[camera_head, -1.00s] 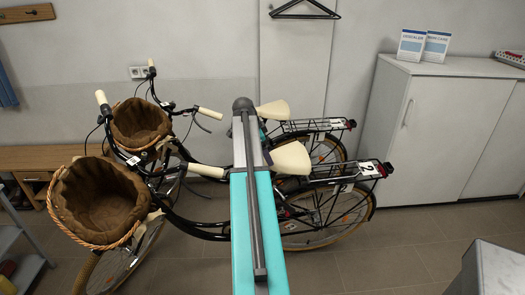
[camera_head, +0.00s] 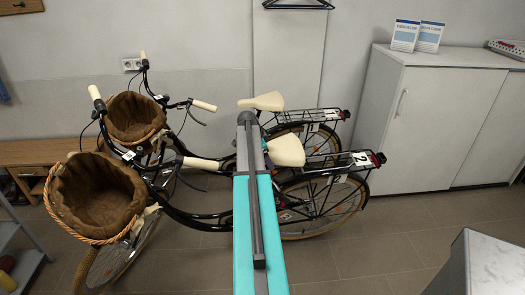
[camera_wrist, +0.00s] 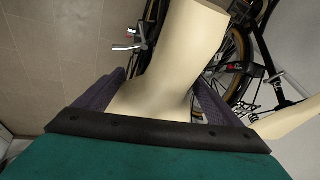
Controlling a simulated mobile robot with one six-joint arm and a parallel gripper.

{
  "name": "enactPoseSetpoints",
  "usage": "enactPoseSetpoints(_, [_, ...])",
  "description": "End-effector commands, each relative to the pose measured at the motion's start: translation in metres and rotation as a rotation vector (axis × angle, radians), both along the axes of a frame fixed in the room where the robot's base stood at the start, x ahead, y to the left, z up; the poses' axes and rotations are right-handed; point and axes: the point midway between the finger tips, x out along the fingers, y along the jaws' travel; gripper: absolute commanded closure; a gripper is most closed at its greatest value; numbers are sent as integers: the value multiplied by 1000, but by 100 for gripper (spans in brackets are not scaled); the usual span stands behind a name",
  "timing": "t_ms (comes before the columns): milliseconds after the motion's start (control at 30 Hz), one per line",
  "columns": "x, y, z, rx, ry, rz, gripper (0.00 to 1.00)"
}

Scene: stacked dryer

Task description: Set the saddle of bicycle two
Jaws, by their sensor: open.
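Bicycle two is the nearer bike, with a "2" plate (camera_head: 362,159) on its rear rack. Its cream saddle (camera_head: 288,151) sits just right of my arm in the head view. In the wrist view this saddle (camera_wrist: 185,45) fills the middle and reaches down between the purple fingers of my open gripper (camera_wrist: 160,85). Whether the fingers touch it I cannot tell. In the head view my arm hides most of the gripper and the seat post below the saddle.
Bicycle one stands close behind, its cream saddle (camera_head: 262,101) near my arm. Wicker baskets (camera_head: 96,197) are on the left. A white cabinet (camera_head: 430,120) stands at the right, and a grey-topped unit (camera_head: 495,262) is at the lower right. Floor (camera_head: 370,250) between is clear.

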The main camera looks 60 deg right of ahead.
Motion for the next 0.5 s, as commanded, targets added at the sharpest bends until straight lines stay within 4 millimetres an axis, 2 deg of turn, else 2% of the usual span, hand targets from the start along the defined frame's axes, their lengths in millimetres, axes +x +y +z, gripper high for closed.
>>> enactPoseSetpoints(200, [-1, -10, -20, 1, 1, 0, 11])
enactPoseSetpoints(500, [-2, -15, -32, -1, 0, 1, 11])
